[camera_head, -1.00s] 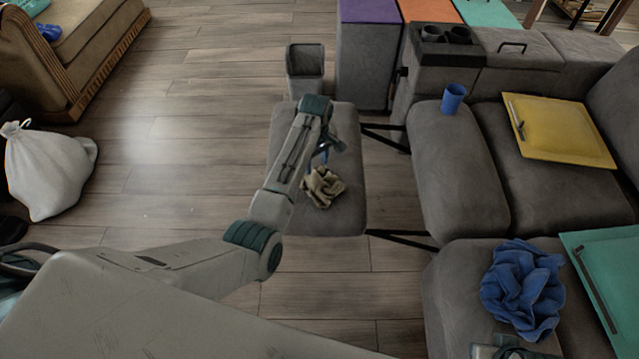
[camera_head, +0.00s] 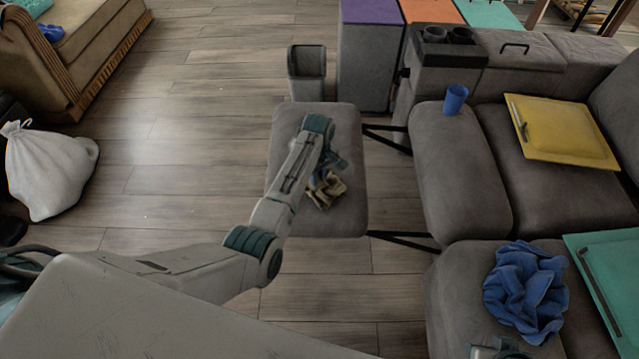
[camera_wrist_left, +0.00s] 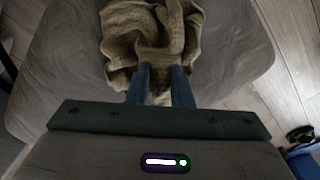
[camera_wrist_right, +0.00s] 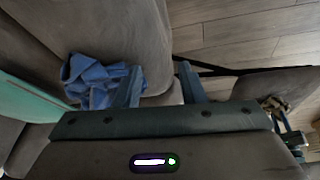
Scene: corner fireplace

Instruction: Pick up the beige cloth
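The beige cloth (camera_head: 328,194) lies crumpled on the grey footstool (camera_head: 345,218), partly hidden behind my left gripper (camera_head: 320,174) in the head view. In the left wrist view, the cloth (camera_wrist_left: 150,35) spreads ahead of the two blue fingers of my left gripper (camera_wrist_left: 161,72). A fold of it fills the narrow gap between them, and the fingers look shut on it. My right gripper (camera_wrist_right: 159,69) has its fingers apart and nothing between them, near the blue cloth (camera_wrist_right: 95,80); only a bit of it shows at the bottom of the head view.
A grey bin (camera_head: 307,73) stands behind the footstool. A white sack (camera_head: 50,170) is at left; open floor lies between.

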